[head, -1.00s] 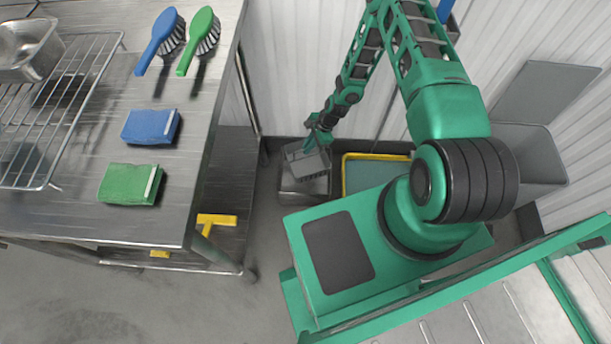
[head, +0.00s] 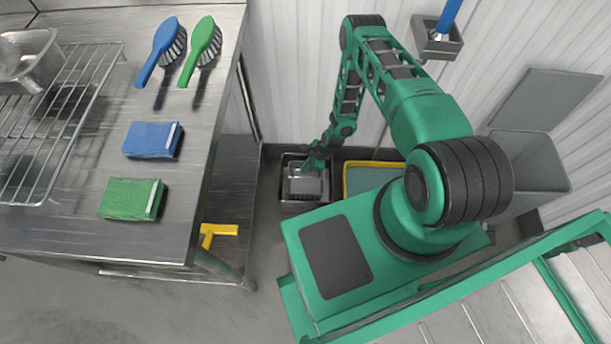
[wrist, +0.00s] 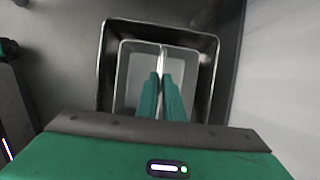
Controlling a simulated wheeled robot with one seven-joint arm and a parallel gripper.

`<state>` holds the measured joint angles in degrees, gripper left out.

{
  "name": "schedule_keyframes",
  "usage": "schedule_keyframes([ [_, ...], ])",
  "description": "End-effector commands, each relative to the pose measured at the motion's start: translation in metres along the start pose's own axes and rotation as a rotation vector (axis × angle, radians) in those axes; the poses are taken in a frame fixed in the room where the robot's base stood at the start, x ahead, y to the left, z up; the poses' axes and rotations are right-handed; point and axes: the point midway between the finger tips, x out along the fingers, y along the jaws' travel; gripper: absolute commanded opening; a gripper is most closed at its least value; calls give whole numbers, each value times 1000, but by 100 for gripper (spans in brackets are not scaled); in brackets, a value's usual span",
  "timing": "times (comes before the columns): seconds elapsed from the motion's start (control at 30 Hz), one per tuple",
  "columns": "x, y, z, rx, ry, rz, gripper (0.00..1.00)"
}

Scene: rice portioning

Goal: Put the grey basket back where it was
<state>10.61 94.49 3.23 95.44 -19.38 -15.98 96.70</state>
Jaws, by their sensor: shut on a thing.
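The grey basket (head: 306,186) is in my gripper (head: 317,160), over or inside a dark steel basin (head: 302,209) on the floor by the wall. In the wrist view the light grey basket (wrist: 127,75) sits squarely within the outline of the basin (wrist: 208,75). The green fingers of my gripper (wrist: 162,82) are shut on the thin bar across the basket's middle. The basket looks level and empty where visible. I cannot tell whether its base touches the basin floor. My gripper hides its near part.
A yellow-rimmed tub (head: 375,166) stands just right of the basin. A steel table (head: 190,215) with brushes and sponges is to the left. A grey bin (head: 535,170) stands at the right wall, with a small grey wall holder (head: 437,47) above.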

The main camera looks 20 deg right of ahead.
Motion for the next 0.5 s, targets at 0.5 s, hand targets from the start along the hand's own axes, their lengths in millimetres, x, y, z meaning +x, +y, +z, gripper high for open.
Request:
schedule_keyframes([
  [0.5, 43, 0, -18, 0, -1, -2, 0],
])
